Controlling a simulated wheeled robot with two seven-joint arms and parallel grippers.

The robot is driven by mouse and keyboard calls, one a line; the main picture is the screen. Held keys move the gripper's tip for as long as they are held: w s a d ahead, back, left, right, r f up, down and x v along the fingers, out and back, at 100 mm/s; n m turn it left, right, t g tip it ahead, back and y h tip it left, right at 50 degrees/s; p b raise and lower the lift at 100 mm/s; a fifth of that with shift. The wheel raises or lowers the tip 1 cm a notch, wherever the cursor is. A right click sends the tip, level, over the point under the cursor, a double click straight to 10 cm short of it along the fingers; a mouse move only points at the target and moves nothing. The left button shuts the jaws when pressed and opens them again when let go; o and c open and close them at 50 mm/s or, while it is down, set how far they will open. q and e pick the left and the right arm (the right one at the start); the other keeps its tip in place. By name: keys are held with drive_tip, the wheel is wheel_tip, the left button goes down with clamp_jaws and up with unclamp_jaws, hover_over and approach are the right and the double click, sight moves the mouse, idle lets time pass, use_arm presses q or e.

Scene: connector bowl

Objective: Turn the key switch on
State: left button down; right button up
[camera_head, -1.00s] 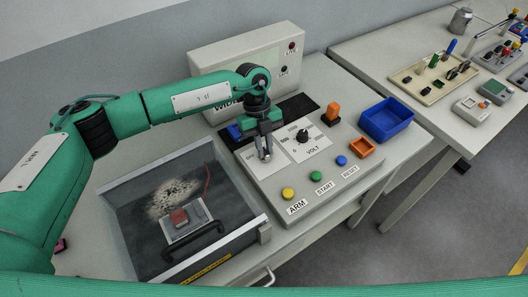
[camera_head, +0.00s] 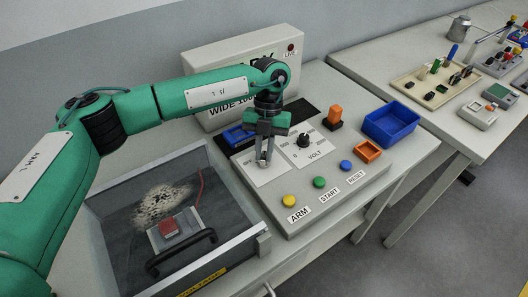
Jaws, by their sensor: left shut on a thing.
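My left gripper (camera_head: 264,161) reaches down from above onto the left part of the grey sloped control panel (camera_head: 335,188). It is shut at a white plate (camera_head: 262,174) there, left of the black VOLT knob (camera_head: 304,141). The key switch is hidden by the fingers, and only the fingertips closed on its key at the plate can be made out. How far the key is turned cannot be told. My right gripper is not in view.
A clear-covered box (camera_head: 170,222) lies left.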

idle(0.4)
use_arm(q)
drive_tip(key=c, duration=1.4)
unclamp_jaws()
